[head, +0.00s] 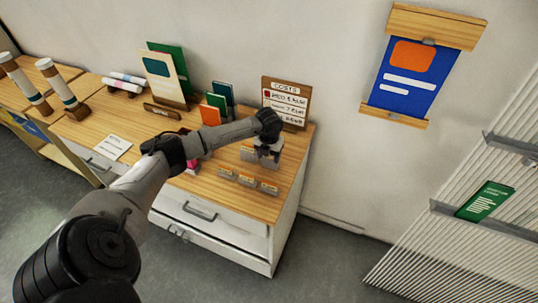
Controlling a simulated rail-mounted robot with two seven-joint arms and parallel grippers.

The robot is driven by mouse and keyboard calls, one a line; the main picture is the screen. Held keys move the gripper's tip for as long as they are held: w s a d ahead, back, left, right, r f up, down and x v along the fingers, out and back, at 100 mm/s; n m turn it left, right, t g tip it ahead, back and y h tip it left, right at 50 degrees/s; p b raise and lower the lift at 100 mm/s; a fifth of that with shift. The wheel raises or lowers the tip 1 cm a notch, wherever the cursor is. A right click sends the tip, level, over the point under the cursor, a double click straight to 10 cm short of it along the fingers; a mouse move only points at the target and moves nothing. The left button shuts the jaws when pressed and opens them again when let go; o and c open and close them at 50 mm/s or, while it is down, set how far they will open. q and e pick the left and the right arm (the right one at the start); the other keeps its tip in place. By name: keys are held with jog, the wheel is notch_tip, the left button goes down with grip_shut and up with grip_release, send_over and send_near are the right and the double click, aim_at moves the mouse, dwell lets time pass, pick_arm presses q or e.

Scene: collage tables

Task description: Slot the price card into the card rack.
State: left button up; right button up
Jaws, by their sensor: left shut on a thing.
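My left gripper (268,153) is at the right end of the wooden-topped counter, pointing down. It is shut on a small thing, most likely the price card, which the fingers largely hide. Just under and beside the fingers is a small grey piece with a tan top (248,154), which may be part of the card rack. I cannot tell which of these pieces is the rack. My right gripper is not in view.
A brown "COSTS" board (287,98) stands close behind the gripper. Orange (210,115) and green cards stand left of it, partly behind my forearm. A white sheet (113,147) lies on the counter (140,128). The counter's right edge is near the gripper.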

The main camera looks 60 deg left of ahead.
pick_arm(q)
jog(key=o, duration=1.2)
jog(key=shift+f, duration=0.1)
jog(key=shift+s+a+r+p, duration=0.1)
jog(key=shift+r+p, duration=0.3)
jog(key=shift+r, duration=0.15)
jog(key=shift+r+p, duration=0.75)
jog(key=shift+r, duration=0.25)
jog(key=shift+r+p, duration=1.05)
jog(key=shift+r, duration=0.25)
